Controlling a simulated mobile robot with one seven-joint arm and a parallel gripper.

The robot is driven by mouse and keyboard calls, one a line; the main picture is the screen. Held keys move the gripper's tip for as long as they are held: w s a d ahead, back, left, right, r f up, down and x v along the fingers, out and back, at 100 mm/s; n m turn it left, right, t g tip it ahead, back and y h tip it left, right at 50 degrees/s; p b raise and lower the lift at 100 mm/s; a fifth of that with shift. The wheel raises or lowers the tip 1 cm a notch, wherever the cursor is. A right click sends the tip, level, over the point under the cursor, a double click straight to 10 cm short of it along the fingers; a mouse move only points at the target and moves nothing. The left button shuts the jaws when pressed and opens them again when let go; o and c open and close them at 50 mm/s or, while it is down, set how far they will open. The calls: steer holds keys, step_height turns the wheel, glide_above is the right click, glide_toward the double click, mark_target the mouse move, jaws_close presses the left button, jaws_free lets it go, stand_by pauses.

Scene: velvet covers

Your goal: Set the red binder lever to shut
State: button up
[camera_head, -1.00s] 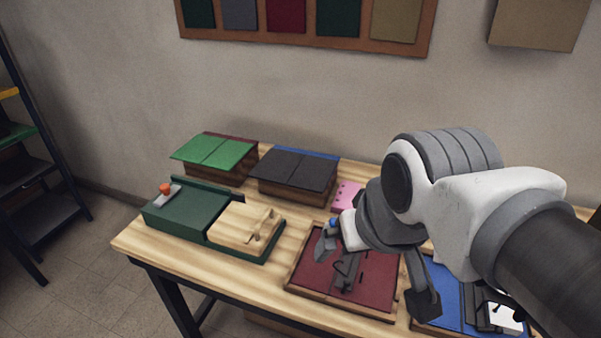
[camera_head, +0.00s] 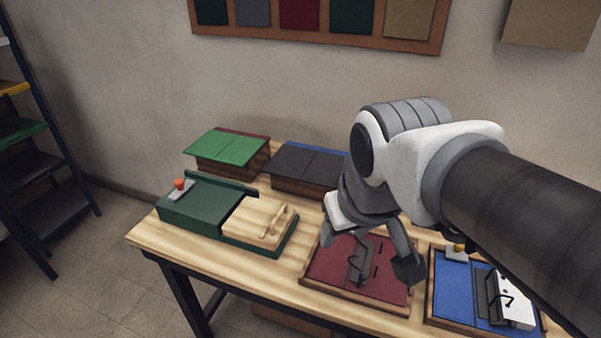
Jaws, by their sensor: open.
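The red binder (camera_head: 330,269) lies flat in a wooden-edged tray at the front middle of the table. A grey metal ring mechanism (camera_head: 359,262) stands on its red surface. My gripper (camera_head: 367,251) hangs over the binder with its fingers spread wide. One finger is over the binder's back left part and the other over its right part. The gripper looks empty. No lever knob shows on the red binder now; its back left corner is behind my gripper. I cannot tell how the lever is set, nor whether a finger touches it.
The blue binder (camera_head: 452,292), with a yellow-knobbed lever (camera_head: 457,250) and white paper (camera_head: 514,299), lies to the right. A green press with an orange knob (camera_head: 179,184) and a wooden block (camera_head: 258,219) stand left. Green (camera_head: 227,147) and dark (camera_head: 306,167) covers lie behind.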

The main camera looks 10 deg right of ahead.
steer(key=w+d+f+n+g, duration=0.2)
steer(key=w+d+f+n, duration=0.1)
steer(key=w, duration=0.4)
steer(key=n+g, duration=0.3)
steer(key=n, duration=0.1)
glide_toward(363, 275)
steer(key=f+b, duration=0.1)
steer(key=f, duration=0.2)
steer(key=f+b, duration=0.1)
steer(key=f, duration=0.3)
steer(key=f+b, duration=0.2)
steer(key=f, duration=0.2)
steer(key=shift+d, duration=0.25)
jaws_close()
